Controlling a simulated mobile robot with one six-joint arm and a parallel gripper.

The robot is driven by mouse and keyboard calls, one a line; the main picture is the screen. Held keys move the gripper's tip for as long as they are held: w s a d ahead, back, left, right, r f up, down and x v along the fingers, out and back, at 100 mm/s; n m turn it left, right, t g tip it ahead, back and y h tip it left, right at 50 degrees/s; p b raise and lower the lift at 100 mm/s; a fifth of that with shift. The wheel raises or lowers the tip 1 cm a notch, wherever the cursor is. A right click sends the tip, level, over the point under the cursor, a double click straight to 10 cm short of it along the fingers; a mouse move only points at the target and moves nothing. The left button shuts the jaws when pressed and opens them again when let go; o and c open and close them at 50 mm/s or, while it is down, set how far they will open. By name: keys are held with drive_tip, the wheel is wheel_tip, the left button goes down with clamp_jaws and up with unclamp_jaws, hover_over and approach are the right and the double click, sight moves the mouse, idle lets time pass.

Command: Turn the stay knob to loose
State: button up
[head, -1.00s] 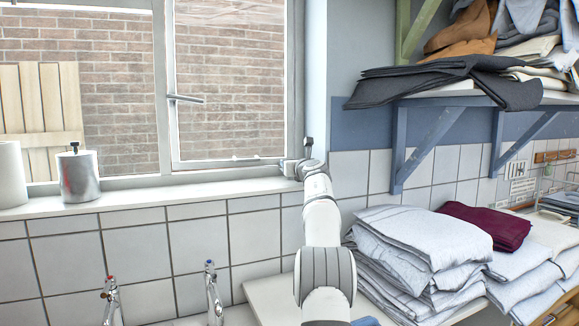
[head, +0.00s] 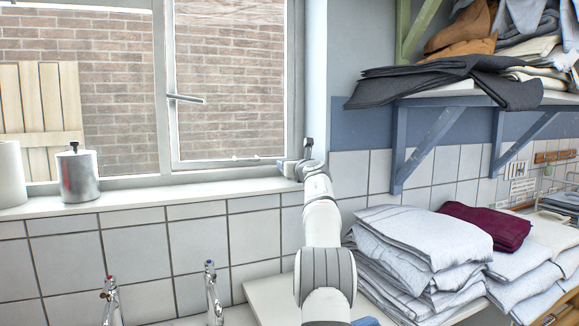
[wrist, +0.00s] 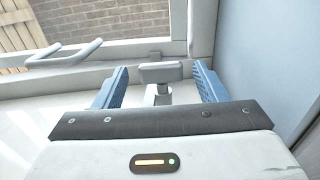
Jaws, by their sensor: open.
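The stay knob (wrist: 161,73) shows in the wrist view as a grey, flat, wide head on a short stem at the bottom of the window frame. Its head lies roughly crosswise in the picture. My gripper (wrist: 160,81) is open, with one blue finger on each side of the knob. Gaps show between the knob and both fingers, so I see no grip on it. In the head view my gripper (head: 284,164) is at the right end of the window sill, and my own wrist hides the knob there.
The window frame (head: 229,164) and white sill (head: 140,192) run close by the gripper. A window handle (head: 186,98) sticks out higher up. A metal canister (head: 78,176) stands at the left. Folded linen (head: 410,240) is piled at the right, below a loaded shelf (head: 450,99).

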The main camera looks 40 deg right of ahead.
drive_tip(key=b+v, duration=0.4)
drive_tip(key=v, duration=0.2)
drive_tip(key=shift+s+a+f, duration=0.1)
drive_tip(key=shift+s+a, duration=0.25)
drive_tip(key=shift+s, duration=0.45)
